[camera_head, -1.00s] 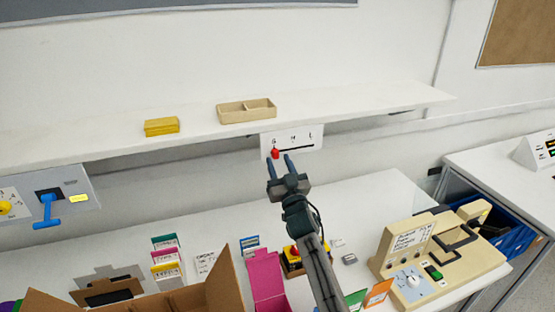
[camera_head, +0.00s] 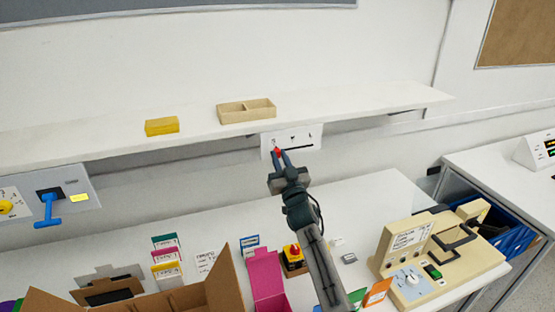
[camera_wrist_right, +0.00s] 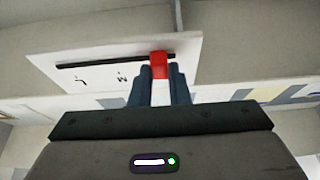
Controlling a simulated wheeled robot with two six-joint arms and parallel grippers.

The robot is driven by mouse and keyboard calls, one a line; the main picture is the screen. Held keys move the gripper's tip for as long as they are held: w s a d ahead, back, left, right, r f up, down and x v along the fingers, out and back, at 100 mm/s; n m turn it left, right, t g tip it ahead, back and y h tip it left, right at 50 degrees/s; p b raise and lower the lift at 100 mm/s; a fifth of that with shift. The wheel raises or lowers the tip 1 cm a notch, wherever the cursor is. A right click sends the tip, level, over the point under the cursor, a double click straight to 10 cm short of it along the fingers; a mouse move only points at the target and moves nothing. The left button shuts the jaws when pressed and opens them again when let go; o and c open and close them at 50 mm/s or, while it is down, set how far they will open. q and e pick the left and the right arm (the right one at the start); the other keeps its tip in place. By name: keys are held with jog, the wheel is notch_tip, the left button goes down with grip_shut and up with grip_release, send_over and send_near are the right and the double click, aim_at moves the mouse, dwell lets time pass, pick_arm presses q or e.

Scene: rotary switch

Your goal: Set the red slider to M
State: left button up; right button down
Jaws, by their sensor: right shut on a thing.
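The red slider (camera_head: 278,150) sits in the dark slot of a white panel (camera_head: 308,146) under the wall shelf. It is near the slot's left end in the head view; the letter over that end is too small to read, with what look like M and L to its right. In the right wrist view the red slider (camera_wrist_right: 160,64) stands between the fingers, near the slot's right end, with the M to its left. My right gripper (camera_head: 281,154) is shut on it; it also shows in the wrist view (camera_wrist_right: 159,76). My left gripper is not in view.
The white shelf (camera_head: 370,105) runs above the panel, holding a yellow box (camera_head: 162,126) and a tan divided tray (camera_head: 247,120). A blue lever (camera_head: 47,212) is at the left. Cards, a pink holder (camera_head: 266,283) and a beige machine (camera_head: 420,255) stand on the table below.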

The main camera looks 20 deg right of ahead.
jog(key=d, duration=0.5)
jog(key=shift+w+d, duration=0.1)
jog(key=shift+d, duration=0.2)
jog(key=shift+a, duration=0.1)
jog(key=c, duration=1.4)
grip_release()
jog(key=shift+o, duration=0.2)
jog(key=b+v, duration=0.3)
jog(key=v, duration=0.8)
jog(key=shift+b, duration=0.4)
